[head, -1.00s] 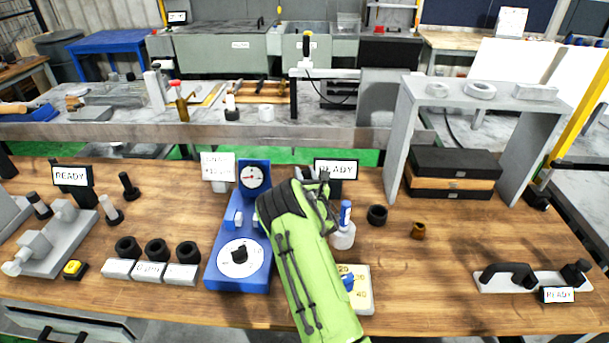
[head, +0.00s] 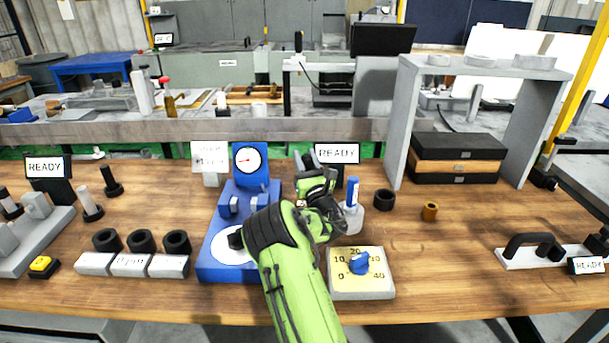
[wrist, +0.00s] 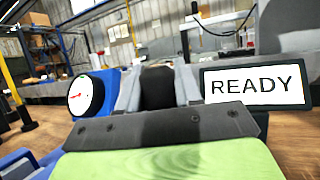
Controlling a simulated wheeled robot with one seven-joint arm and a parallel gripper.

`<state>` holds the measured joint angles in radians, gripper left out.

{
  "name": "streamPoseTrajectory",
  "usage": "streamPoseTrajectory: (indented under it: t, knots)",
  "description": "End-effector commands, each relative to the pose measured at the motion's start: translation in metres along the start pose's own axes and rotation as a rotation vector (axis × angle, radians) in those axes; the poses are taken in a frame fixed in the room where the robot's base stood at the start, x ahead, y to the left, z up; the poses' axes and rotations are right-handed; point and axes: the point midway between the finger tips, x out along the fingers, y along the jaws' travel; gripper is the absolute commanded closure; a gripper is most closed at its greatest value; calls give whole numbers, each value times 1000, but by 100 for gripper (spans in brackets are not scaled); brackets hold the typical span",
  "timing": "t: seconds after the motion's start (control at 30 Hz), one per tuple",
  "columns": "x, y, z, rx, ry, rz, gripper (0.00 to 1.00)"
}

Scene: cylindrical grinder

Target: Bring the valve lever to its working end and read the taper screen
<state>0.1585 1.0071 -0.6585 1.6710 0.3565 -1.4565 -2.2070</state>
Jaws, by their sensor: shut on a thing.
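My gripper (wrist: 158,90) is shut on a black upright piece (wrist: 157,86), which looks like the grip of the valve lever. The rest of the lever is hidden behind the gripper and my wrist. In the head view my gripper (head: 308,162) is at the back middle of the bench, in front of the middle screen (head: 337,153). That screen reads READY and shows large in the wrist view (wrist: 255,84), right of the fingers. Other READY screens stand at the left (head: 45,167) and far right (head: 588,265); I cannot tell which is the taper screen.
A blue gauge stand (head: 205,262) with a round dial (head: 247,159) is left of my arm. A cream knob plate (head: 345,285) and a blue-topped piece (head: 352,192) in a white cup are right of it. A grey arch (head: 398,135) stands at the right back.

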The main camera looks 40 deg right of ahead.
Motion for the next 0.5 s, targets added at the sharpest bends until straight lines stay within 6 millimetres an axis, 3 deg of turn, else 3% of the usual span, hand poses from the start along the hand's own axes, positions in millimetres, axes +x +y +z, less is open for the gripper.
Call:
streamPoseTrajectory:
  t: [0.5]
  knots:
    - [-6, 2, 4, -19, -69, 8, 100]
